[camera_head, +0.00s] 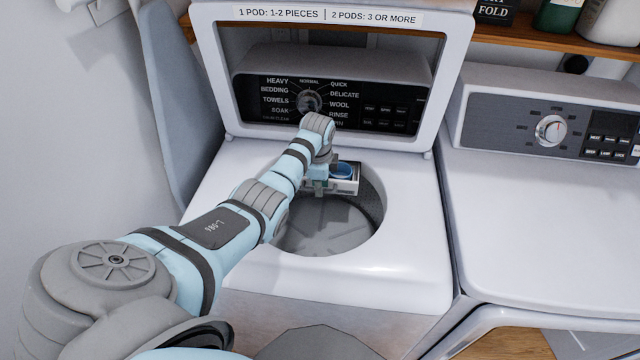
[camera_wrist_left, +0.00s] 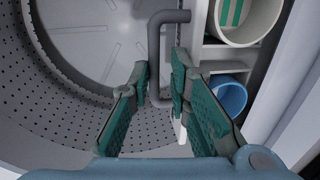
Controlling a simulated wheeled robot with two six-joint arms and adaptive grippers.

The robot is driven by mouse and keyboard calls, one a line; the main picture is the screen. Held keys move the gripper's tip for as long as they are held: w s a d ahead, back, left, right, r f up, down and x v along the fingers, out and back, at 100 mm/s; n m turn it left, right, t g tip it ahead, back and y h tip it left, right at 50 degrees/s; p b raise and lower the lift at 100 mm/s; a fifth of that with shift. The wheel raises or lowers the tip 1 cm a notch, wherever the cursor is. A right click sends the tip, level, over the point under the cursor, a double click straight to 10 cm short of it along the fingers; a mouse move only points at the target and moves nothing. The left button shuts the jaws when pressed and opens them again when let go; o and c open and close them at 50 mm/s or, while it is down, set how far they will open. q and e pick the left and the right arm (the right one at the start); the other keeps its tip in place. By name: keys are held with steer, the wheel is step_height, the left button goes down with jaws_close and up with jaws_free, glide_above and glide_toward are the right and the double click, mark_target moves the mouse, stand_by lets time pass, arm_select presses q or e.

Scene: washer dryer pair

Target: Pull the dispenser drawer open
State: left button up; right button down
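The dispenser drawer (camera_head: 347,185) is a white box with a blue round cup (camera_head: 343,170), at the back right of the washer's tub opening. In the left wrist view the drawer (camera_wrist_left: 214,58) is on the right, with a white cup holding green stripes above the blue cup (camera_wrist_left: 230,95). A grey bent bar handle (camera_wrist_left: 154,55) stands along the drawer's left side. My left gripper (camera_wrist_left: 160,75) has its green-padded fingers apart, one on each side of the handle's lower part; contact is unclear. In the head view my left gripper (camera_head: 318,183) is partly hidden by its wrist. My right gripper is not in view.
The washer's raised lid (camera_head: 212,70) stands behind the opening, framing the control panel (camera_head: 375,110). The perforated tub (camera_head: 325,228) is empty below. A dryer (camera_head: 540,215) stands to the right, and a shelf (camera_head: 540,35) with bottles is behind.

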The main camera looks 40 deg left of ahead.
arm_select(q)
step_height(320, 180, up, 12)
steer(key=s+d, duration=0.1)
steer(key=shift+s, duration=0.35)
steer(key=shift+f, duration=0.15)
